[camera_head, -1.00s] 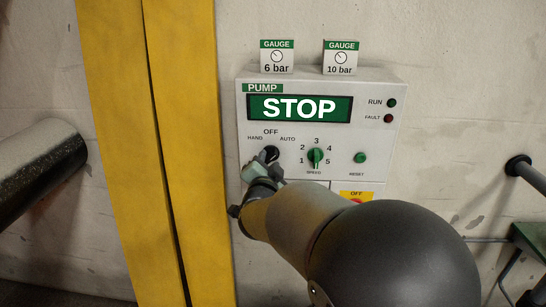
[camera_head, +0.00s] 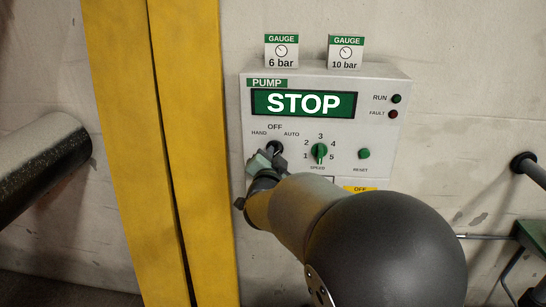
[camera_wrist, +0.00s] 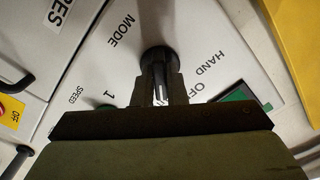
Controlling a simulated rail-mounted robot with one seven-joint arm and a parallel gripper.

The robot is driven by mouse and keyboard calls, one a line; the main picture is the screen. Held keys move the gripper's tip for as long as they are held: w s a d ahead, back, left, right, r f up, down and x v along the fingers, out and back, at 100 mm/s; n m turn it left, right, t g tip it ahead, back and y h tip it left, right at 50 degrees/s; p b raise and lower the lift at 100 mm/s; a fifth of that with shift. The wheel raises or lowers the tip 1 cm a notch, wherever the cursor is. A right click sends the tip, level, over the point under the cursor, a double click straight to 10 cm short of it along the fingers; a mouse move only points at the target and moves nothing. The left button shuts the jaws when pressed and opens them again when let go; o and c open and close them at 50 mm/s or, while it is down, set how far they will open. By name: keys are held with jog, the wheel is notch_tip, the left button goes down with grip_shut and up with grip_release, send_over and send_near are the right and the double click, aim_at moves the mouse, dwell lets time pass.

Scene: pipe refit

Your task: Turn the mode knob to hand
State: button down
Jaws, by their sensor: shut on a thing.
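The black mode knob (camera_head: 275,147) is at the lower left of the pump panel (camera_head: 380,92), below the labels HAND, OFF and AUTO. My gripper (camera_head: 268,158) is at the knob and covers its lower part in the head view. In the wrist view my gripper (camera_wrist: 160,88) has one finger on each side of the knob's grip (camera_wrist: 158,78) and is shut on it. A white mark shows on the grip between the fingers. Which label the mark points at I cannot tell for sure. The display (camera_head: 304,103) reads STOP.
The green speed knob (camera_head: 319,151) is close to the right of my gripper, with a green reset button (camera_head: 364,154) further right. Yellow posts (camera_head: 186,130) stand left of the panel. A dark pipe (camera_head: 45,160) is at far left. Two gauge boxes sit above the panel.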

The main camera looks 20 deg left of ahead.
jog(key=shift+n+p, duration=0.5)
jog(key=shift+n, duration=3.7)
jog(key=c, duration=1.5)
grip_release()
jog(key=shift+o, duration=0.2)
jog(key=b+v, duration=0.3)
jog(key=v, duration=1.4)
jog(key=shift+s+b, duration=0.2)
jog(key=shift+b, duration=0.15)
